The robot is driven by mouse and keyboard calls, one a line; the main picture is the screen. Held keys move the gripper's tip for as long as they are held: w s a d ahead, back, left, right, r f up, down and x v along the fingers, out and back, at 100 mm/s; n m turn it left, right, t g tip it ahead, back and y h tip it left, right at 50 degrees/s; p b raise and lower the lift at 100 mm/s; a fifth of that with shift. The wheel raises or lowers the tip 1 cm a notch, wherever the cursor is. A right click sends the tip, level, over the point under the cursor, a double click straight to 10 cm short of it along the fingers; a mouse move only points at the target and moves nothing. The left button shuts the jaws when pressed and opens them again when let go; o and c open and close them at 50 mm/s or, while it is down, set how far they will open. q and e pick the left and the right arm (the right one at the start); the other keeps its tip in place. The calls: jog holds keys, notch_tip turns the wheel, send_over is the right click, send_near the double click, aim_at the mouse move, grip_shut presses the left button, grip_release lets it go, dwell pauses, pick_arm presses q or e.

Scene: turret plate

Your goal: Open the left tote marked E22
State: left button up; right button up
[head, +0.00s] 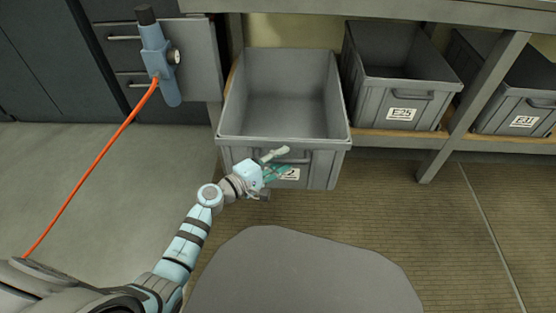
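The left tote (233,125) is a grey, open-topped bin. It stands out from the shelf, well forward of the totes to its right, and its inside looks empty. Its front label (292,174) is mostly covered by my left gripper; only a final "2" shows. My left gripper (283,162) is at the tote's front face, by the handle (303,160), with its two fingers spread apart. I cannot tell whether a finger touches the handle. My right gripper is out of view.
Tote E25 (402,114) and tote E31 (523,121) sit on the shelf to the right, beside a slanted grey post (470,108). A blue tool (158,62) with an orange cable hangs at the upper left.

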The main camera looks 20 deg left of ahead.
pick_arm(q)
jog(key=shift+d+f, duration=0.1)
jog(key=v, duration=1.2)
